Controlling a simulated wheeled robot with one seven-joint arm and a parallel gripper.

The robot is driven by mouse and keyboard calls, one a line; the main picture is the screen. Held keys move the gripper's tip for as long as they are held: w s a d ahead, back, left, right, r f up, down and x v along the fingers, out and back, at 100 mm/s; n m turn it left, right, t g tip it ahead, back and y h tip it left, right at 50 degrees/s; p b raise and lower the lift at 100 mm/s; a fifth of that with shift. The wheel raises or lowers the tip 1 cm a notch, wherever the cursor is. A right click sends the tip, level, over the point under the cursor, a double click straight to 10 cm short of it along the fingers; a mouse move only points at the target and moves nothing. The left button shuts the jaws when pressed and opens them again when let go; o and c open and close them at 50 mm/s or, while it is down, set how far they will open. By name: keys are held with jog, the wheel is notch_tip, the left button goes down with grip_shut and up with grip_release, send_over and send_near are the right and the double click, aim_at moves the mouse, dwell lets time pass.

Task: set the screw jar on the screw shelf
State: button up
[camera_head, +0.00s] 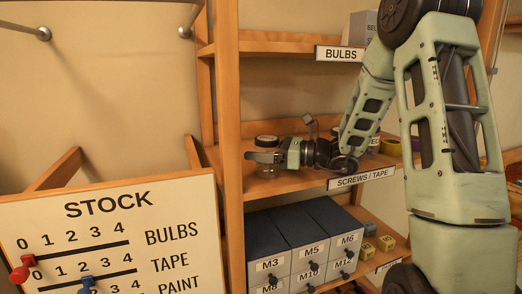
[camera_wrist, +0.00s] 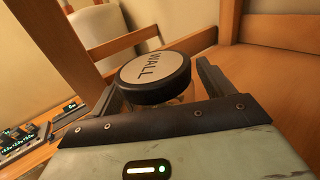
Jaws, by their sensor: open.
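The screw jar (camera_head: 265,171) is clear with a dark lid and appears to stand upright on the middle shelf board (camera_head: 298,184), labelled SCREWS / TAPE. Its lid reads WALL in the wrist view (camera_wrist: 153,75). My gripper (camera_head: 263,157) reaches in low from the right, its open fingers on either side of the jar. In the wrist view the fingers flank the jar, with the lid above them. My gripper hides part of the jar's body; contact with the fingers cannot be told.
A wooden upright (camera_head: 229,150) stands close left of the jar. The BULBS shelf (camera_head: 275,47) is above, and grey drawers (camera_head: 320,240) are below. Tape rolls (camera_head: 391,147) sit right, behind my arm. A STOCK board (camera_head: 110,235) stands at front left.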

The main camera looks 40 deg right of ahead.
jog(key=shift+r, duration=0.2)
jog(key=b+v, duration=0.4)
jog(key=v, duration=0.8)
